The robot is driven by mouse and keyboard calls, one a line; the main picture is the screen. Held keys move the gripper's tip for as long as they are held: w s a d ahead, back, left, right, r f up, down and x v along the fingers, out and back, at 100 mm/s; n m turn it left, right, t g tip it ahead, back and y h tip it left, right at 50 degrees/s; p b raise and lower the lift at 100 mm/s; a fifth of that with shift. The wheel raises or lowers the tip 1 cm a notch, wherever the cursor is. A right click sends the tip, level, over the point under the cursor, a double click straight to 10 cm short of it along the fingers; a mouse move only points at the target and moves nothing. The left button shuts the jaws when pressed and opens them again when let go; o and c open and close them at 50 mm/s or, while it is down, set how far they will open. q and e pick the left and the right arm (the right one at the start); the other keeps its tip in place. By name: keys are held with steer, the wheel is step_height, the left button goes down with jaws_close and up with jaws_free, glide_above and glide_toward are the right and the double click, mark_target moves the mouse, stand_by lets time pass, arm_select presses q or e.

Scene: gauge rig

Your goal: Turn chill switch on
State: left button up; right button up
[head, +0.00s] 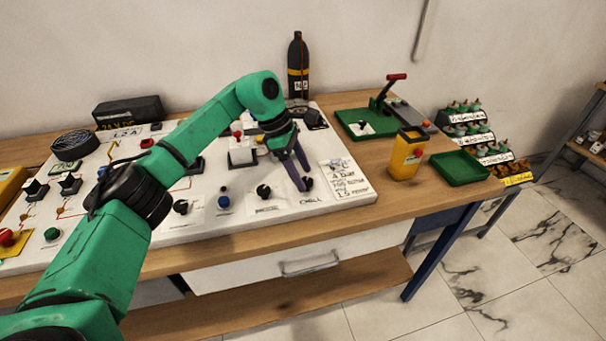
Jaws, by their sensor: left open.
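The chill switch (308,184) is a small black knob near the front right of the white panel (340,206), just above the printed word CHILL. My left arm reaches across the panel from the left. My left gripper (303,180) is open and points down, with its dark fingers at the chill switch. The fingers partly cover the switch, so I cannot tell whether they touch it or which way it is set. My right gripper is out of view.
Other black knobs (264,191) and a blue button (224,201) sit left of the switch. A handwritten note (346,178) lies to its right. A yellow box (406,153), a green tray (461,168) and a dark bottle (298,68) stand on the wooden bench.

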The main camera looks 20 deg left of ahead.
arm_select(q)
steer(key=v, duration=1.3)
steer(key=shift+r, duration=0.3)
steer(key=shift+s+a, duration=0.1)
